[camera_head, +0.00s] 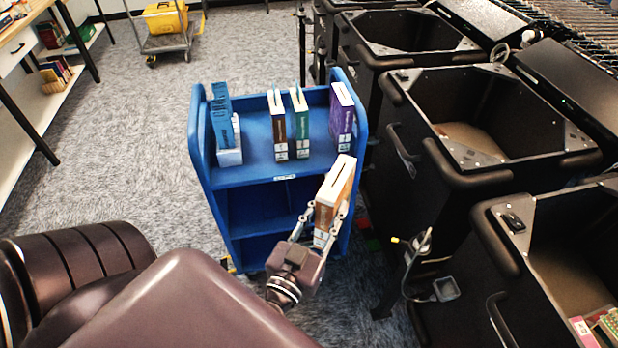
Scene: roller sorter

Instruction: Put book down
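My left gripper (326,213) is shut on an orange-brown and white book (334,195), one finger on each side of its lower part. The book is roughly upright and leans to the right, in front of the right front of the blue cart (262,173). I cannot tell whether it touches the cart. Books stand on the cart's top shelf: a blue one (222,112) at the left, a brown one (278,125) and a green one (299,124) in the middle, and a purple one (342,115) at the right. My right gripper is not in view.
Black bins (480,75) line the right side close to the cart; the nearest holds several books (597,326). A shelf table (20,125) stands at the left, and a trolley with a yellow box (165,17) at the back. Grey carpet is clear left of the cart.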

